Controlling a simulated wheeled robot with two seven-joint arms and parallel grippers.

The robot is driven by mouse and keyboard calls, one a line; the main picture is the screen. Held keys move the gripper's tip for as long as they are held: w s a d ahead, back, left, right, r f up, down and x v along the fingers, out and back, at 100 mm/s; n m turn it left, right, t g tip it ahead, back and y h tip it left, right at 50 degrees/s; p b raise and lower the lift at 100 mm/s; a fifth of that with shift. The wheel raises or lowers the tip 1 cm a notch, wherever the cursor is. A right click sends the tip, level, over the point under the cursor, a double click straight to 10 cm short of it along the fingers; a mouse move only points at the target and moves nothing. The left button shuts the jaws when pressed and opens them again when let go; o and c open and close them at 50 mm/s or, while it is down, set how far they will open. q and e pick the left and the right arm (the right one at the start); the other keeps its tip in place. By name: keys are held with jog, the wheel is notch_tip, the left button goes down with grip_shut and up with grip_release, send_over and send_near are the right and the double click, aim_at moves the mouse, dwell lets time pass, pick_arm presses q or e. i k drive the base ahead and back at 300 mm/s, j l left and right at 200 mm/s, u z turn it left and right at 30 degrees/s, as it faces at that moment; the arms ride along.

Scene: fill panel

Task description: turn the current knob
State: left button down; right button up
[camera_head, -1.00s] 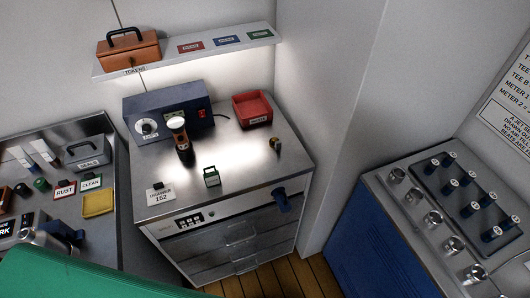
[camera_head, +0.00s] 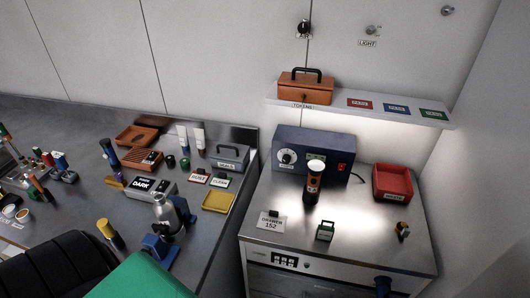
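The blue power box (camera_head: 325,150) stands at the back of the steel-topped drawer cabinet. A round pale dial with a dark knob (camera_head: 287,157) is on the left of its front face. The small lettering near the dial is too small to read surely. A red switch (camera_head: 341,168) is on the right of the same face. A dark cylinder with a pale round top (camera_head: 314,180) stands just in front of the box, to the right of the knob. Neither of my grippers shows in the view.
A red bin (camera_head: 393,183), a green-framed tag (camera_head: 325,231) and a drawer card (camera_head: 271,222) are on the cabinet top. A shelf (camera_head: 452,122) with an orange toolbox (camera_head: 305,88) hangs above. The left workbench (camera_head: 75,205) is cluttered.

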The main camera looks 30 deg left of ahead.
aim_at(286, 158)
jog(key=u, duration=0.9)
